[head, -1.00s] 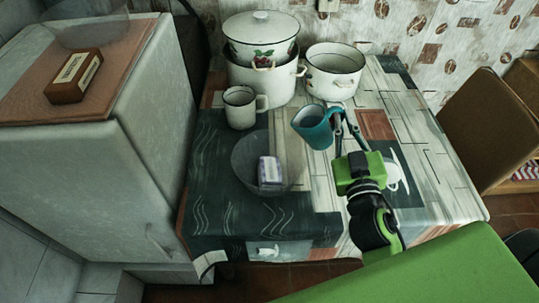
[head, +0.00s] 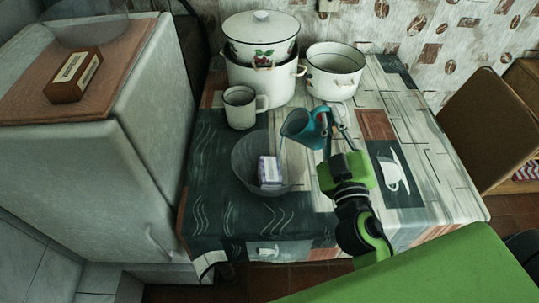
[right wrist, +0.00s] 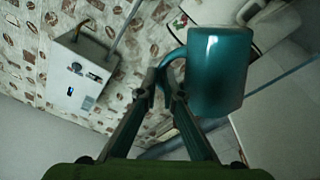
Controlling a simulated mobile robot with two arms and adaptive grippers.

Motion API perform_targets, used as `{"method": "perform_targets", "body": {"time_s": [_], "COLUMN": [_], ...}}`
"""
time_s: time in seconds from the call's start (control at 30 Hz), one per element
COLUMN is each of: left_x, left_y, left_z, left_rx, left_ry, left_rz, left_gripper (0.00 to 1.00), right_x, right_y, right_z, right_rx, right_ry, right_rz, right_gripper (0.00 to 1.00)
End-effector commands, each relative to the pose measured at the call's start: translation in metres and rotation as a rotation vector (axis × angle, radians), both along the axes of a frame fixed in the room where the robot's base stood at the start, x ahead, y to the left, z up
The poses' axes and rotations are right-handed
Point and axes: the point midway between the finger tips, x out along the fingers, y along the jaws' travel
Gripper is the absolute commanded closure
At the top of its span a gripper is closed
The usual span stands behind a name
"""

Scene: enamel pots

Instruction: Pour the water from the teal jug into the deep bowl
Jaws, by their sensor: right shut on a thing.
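The teal jug (head: 298,128) is tilted to the left, with its mouth above the right rim of the deep bowl. A thin pale streak hangs below its lip, looking like water falling toward the bowl. My right gripper (head: 328,120) is shut on the jug's handle, to the right of the bowl. In the right wrist view the jug (right wrist: 218,72) has its handle between the fingertips (right wrist: 168,88). The grey, see-through deep bowl (head: 241,163) stands on the table with a small white and purple packet (head: 269,172) inside. Any water level is unclear. My left gripper is not in view.
A white mug (head: 238,108) stands just behind the bowl. Stacked white pots (head: 258,82) and an open enamel pot (head: 335,80) stand at the back. A fridge (head: 140,150) borders the table on the left. The right side of the table (head: 425,140) is clear.

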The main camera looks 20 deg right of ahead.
Motion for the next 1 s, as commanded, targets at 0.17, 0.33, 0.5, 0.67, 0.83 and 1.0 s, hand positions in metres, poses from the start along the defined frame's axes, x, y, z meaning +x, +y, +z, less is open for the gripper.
{"method": "perform_targets", "body": {"time_s": [0.17, 0.33, 0.5, 0.67, 0.83, 1.0], "left_x": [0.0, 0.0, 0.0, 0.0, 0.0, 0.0], "left_y": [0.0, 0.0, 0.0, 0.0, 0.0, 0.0], "left_z": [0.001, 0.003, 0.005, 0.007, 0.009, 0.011], "left_rx": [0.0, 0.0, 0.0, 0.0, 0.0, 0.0], "left_ry": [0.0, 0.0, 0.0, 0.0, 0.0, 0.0], "left_rz": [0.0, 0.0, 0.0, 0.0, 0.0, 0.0], "left_gripper": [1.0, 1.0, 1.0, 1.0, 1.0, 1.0], "right_x": [0.0, 0.001, 0.001, 0.001, 0.002, 0.002], "right_y": [0.004, 0.01, 0.014, 0.016, 0.019, 0.022], "right_z": [0.002, 0.002, 0.002, 0.002, 0.001, 0.0], "right_rx": [-0.061, -0.151, -0.221, -0.267, -0.311, -0.351], "right_ry": [0.002, 0.009, 0.015, 0.019, 0.023, 0.026], "right_rz": [0.0, 0.001, 0.001, -0.001, 0.0, -0.001], "right_gripper": [1.0, 1.0, 1.0, 1.0, 1.0, 1.0]}}
